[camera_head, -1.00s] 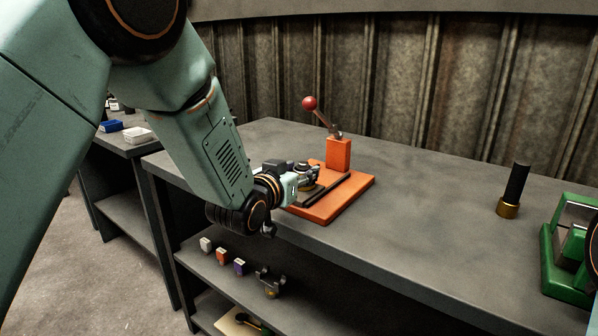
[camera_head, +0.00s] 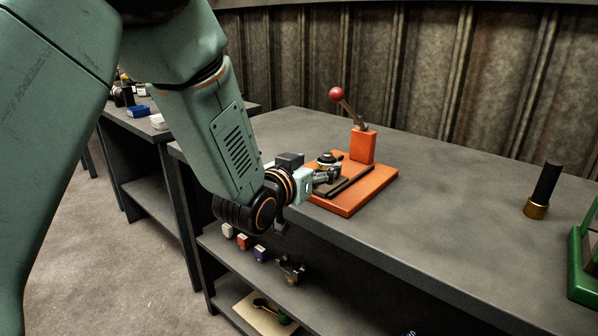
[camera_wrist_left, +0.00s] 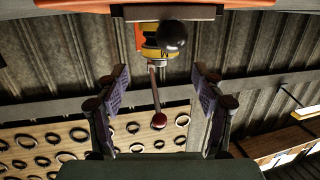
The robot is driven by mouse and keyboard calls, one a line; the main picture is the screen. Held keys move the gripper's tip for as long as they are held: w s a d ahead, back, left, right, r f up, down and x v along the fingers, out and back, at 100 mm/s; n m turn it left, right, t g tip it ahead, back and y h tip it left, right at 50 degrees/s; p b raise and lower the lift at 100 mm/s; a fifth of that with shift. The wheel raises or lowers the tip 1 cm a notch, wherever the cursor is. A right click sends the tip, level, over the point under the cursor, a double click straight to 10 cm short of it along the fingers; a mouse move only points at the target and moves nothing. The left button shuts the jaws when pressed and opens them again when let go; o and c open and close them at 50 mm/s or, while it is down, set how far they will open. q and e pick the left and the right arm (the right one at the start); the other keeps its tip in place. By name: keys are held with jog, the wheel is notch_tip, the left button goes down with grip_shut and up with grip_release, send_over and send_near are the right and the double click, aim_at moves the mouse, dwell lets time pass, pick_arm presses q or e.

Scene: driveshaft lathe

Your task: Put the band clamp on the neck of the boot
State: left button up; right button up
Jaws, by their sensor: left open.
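My left gripper (camera_head: 326,176) is low over the near left side of an orange lever fixture (camera_head: 352,203) on the bench. A small dark and yellow round piece (camera_head: 328,159) is just beyond its fingers. In the left wrist view my left gripper (camera_wrist_left: 160,78) has its two fingers wide apart with nothing between the pads. Ahead of them is the yellow and black round piece (camera_wrist_left: 152,53) with a black ball (camera_wrist_left: 171,37). I cannot tell for sure which piece is the band clamp or the boot neck. My right gripper is out of view.
The fixture's lever has a red knob (camera_head: 336,94). A black cylinder with a brass foot (camera_head: 541,190) and a green stand (camera_head: 582,270) are at the right. The bench between is clear. Small coloured boxes (camera_head: 243,242) sit on the shelf below. A ring board (camera_wrist_left: 45,150) shows behind.

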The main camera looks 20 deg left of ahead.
pick_arm(q)
jog(key=p+v, duration=0.1)
jog(key=v, duration=0.7)
jog(key=s+a+f+n+g+y, duration=0.1)
jog(key=s+f+g, duration=0.5)
jog(key=f, duration=0.7)
jog(key=s+f+g+y, duration=0.1)
jog(key=s+f+g, duration=0.2)
jog(key=s+f, duration=0.85)
jog(key=s+f+g, duration=0.3)
jog(key=s+f, duration=0.3)
jog(key=s, duration=0.3)
jog(key=s+a+f+n+g, duration=0.1)
jog(key=s+f+g, duration=0.3)
jog(key=s, duration=0.5)
notch_tip(320, 180, down, 2)
jog(key=shift+a+f+y, duration=0.15)
jog(key=shift+f+y, duration=0.05)
jog(key=shift+y, duration=0.1)
